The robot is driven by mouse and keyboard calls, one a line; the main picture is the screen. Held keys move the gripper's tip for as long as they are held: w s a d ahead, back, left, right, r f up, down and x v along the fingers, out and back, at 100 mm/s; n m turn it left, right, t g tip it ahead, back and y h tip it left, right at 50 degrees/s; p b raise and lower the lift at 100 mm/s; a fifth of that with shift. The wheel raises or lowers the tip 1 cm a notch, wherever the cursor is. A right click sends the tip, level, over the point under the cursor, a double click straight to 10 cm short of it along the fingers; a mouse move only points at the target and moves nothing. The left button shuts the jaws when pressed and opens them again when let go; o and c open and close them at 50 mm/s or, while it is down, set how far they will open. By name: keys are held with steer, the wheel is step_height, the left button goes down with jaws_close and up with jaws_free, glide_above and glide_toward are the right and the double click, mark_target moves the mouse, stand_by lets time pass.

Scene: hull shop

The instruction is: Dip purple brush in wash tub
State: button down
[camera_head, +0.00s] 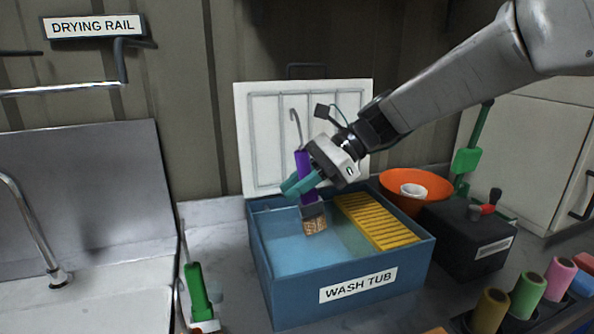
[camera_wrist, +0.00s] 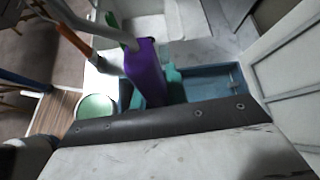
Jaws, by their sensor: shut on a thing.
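The purple brush (camera_head: 304,176) hangs upright in my gripper, bristles down, with a hook at its top. My gripper (camera_head: 300,184) has teal fingers shut on its purple handle. The bristles (camera_head: 315,226) are over the left part of the blue wash tub (camera_head: 300,295), inside its walls as seen from the head; whether they touch the pale blue liquid (camera_head: 285,240) I cannot tell. The wash tub's white lid (camera_head: 243,140) stands open behind. In the wrist view the purple handle (camera_wrist: 145,72) is between the teal fingers, and part of the tub (camera_wrist: 212,86) shows beyond.
A yellow ribbed rack (camera_head: 377,222) fills the tub's right side. A green-handled brush (camera_head: 196,290) stands left of the tub. An orange bowl (camera_head: 400,185) and a dark box (camera_head: 465,245) stand right. A sink with a tap (camera_head: 35,230) is at left, under the drying rail (camera_head: 60,89).

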step_height(320, 180, down, 9)
steer(key=shift+r, duration=0.15)
stand_by(0.6)
stand_by(1.3)
steer(key=shift+r, duration=6.4)
